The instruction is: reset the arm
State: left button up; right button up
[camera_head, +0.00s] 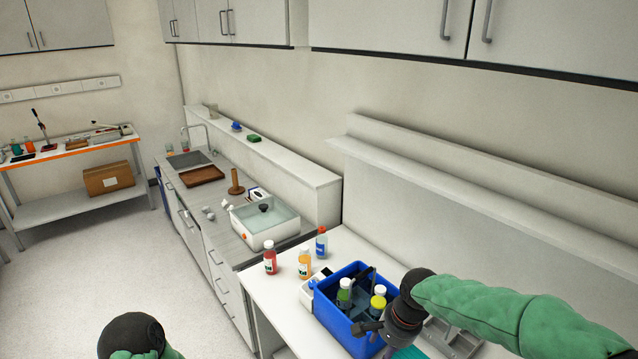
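My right arm comes in from the right. Its dark gripper (362,299) is over the blue crate (335,326), its fingers spread apart. Of my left arm only a dark rounded joint and a green sleeve show at the bottom left. My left gripper is outside the picture.
A red bottle (270,258), an orange bottle (304,264) and a bottle with a red cap and blue label (321,242) stand on the white table (262,284) behind the crate. A grey tray (459,337) is right of the crate. A raised shelf (420,178) runs along the wall.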

jog(key=s+a+f+n+g+y, duration=0.1)
jog(key=s+a+f+n, duration=0.15)
jog(key=f, duration=0.65)
jog(key=s+a+f+n+y, duration=0.1)
jog(key=s+f, duration=0.2)
jog(key=f, duration=0.6)
jog(key=s+a+f+n, duration=0.2)
jog(key=s+f+n, duration=0.2)
jog(key=s+f, duration=1.1)
pick_arm(q)
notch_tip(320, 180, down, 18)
jog(key=b, duration=1.7)
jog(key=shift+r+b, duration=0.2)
jog(key=shift+b, duration=0.15)
pick_arm(e)
notch_tip(320, 180, down, 17)
jog(key=shift+f, duration=0.15)
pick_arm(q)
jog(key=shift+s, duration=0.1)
pick_arm(e)
jog(key=shift+s+a, duration=0.1)
